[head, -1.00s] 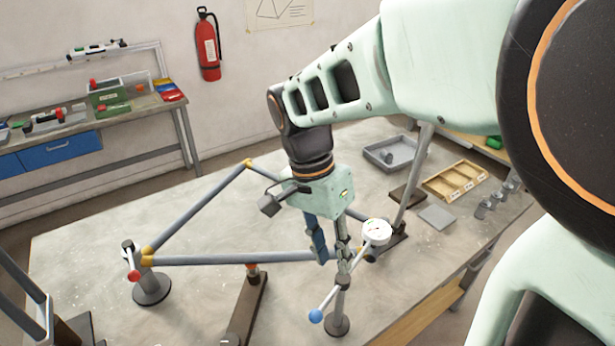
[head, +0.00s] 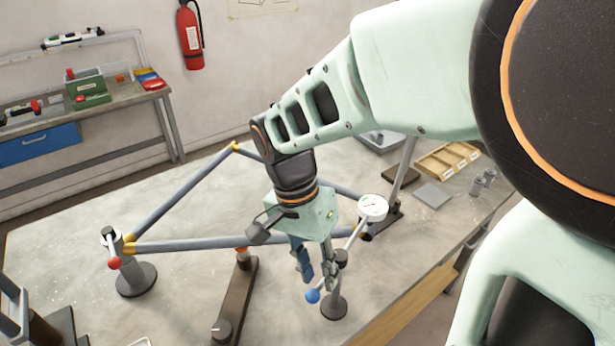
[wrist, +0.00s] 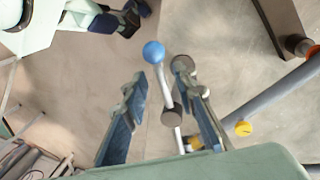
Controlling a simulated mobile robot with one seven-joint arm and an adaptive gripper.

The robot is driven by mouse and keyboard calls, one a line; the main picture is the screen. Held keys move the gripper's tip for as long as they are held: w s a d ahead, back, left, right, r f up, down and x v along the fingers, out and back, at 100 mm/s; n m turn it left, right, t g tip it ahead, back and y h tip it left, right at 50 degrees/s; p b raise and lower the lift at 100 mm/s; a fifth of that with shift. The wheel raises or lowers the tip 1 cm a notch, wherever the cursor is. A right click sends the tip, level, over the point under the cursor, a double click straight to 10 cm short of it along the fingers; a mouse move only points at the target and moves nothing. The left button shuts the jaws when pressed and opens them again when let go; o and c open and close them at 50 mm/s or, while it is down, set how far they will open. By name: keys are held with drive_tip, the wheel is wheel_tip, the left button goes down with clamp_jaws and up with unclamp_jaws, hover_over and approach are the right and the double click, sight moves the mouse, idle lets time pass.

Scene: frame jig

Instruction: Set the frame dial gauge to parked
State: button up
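The dial gauge (head: 372,207) has a round white face and sits at the upper right end of a grey swing arm in the head view. A blue ball (head: 312,296) caps the arm's lower left end, close to a dark round-based post (head: 334,307). My gripper (head: 317,280) is open, pointing down just above the ball end. In the wrist view, the blue ball (wrist: 153,52) and its rod lie between my two separated fingers (wrist: 165,88); I see no contact. The gauge face is out of the wrist view, and my fingers partly hide the arm's pivot.
A grey bike frame (head: 190,246) with yellow joints is held by a left stand (head: 136,279) with a red-knobbed lever. A dark bar fixture (head: 237,300) stands in front. A wooden tray (head: 445,160) and a grey plate (head: 433,195) lie at the right.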

drive_tip(key=shift+b+x, duration=0.35)
drive_tip(key=shift+x, duration=0.4)
clamp_jaws()
